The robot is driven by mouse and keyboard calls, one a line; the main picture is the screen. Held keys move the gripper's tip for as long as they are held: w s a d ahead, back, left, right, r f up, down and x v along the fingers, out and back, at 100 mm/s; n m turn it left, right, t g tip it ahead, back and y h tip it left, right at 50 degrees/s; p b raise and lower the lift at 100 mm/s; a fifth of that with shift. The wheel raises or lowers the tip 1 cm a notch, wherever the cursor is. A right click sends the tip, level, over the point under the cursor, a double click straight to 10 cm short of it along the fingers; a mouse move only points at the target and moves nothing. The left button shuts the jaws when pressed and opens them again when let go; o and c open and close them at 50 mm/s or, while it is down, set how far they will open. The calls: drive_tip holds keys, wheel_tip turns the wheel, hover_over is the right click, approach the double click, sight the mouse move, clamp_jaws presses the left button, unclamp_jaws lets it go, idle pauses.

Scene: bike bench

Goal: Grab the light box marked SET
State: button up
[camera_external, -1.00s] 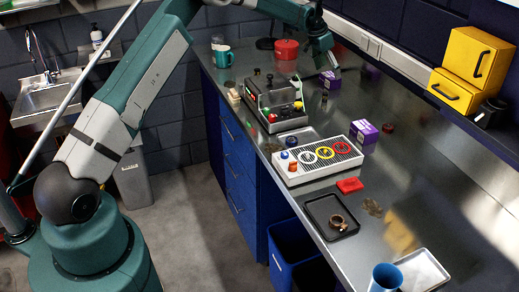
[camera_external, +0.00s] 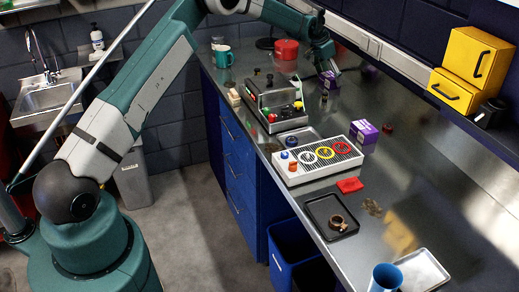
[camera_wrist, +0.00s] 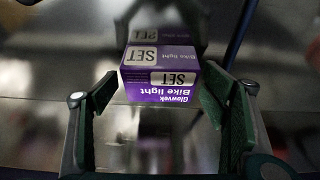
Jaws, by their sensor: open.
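The light box marked SET (camera_wrist: 160,76) is a purple and white carton reading "Bike light". In the wrist view it stands upside down in the picture, ahead of and between the fingers of my gripper (camera_wrist: 165,120). The fingers are open and apart from it. In the external view this box (camera_external: 328,82) is at the far end of the steel bench, just below my gripper (camera_external: 326,62). A second purple and white box (camera_external: 364,133) stands nearer, beside the ring tray; its marking is too small to read.
A grey machine with coloured knobs (camera_external: 274,100) stands left of my gripper. A red tub (camera_external: 287,50) and teal mug (camera_external: 223,56) are behind it. A tray with coloured rings (camera_external: 317,158) and a black tray (camera_external: 331,217) lie nearer. The bench right of the boxes is mostly clear.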

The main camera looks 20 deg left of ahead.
sight(330, 75)
drive_tip(key=shift+c, duration=0.4)
drive_tip(key=c, duration=0.9)
drive_tip(key=shift+r, duration=0.1)
drive_tip(key=shift+c, duration=0.2)
drive_tip(key=shift+r, duration=4.9)
